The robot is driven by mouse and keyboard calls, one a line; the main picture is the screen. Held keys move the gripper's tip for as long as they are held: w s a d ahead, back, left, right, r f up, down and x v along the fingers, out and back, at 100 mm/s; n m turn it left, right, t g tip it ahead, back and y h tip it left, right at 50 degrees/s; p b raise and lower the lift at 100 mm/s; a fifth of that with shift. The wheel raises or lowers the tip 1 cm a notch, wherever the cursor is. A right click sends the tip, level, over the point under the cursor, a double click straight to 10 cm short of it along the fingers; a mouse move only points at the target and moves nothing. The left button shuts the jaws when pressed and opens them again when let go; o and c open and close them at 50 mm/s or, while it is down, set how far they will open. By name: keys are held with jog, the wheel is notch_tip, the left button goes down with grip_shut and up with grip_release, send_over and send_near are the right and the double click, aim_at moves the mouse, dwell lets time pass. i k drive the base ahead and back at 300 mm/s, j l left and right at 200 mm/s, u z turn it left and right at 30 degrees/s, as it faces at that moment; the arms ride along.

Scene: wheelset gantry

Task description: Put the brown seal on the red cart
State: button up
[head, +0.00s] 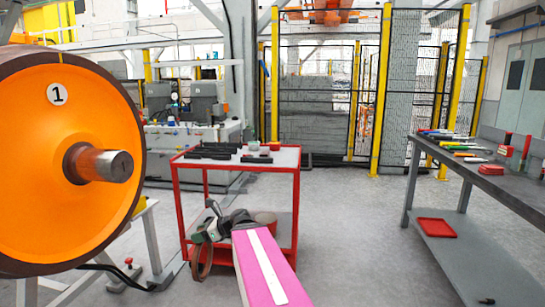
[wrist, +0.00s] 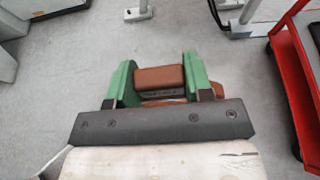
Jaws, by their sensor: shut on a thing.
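The brown seal (wrist: 160,77) sits between the green fingers of my gripper (wrist: 160,70) in the wrist view, clasped on both sides. In the head view the seal (head: 202,264) shows as a brown loop hanging below my gripper (head: 199,238); part of it is hidden. The red cart (head: 238,167) stands just behind my gripper in the head view, with its top above gripper height in the picture. In the wrist view the cart's red side (wrist: 288,100) is at the right edge, apart from the seal.
Black bars and small items lie on the cart's top, with some bare room at its right. A large orange wheel (head: 55,160) stands at the left. A grey workbench (head: 490,180) with tools and a red tray (head: 436,228) is at the right. Floor between is clear.

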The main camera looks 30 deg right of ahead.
aim_at(284, 158)
jog(key=i+z, duration=0.8)
jog(key=k+l, duration=0.05)
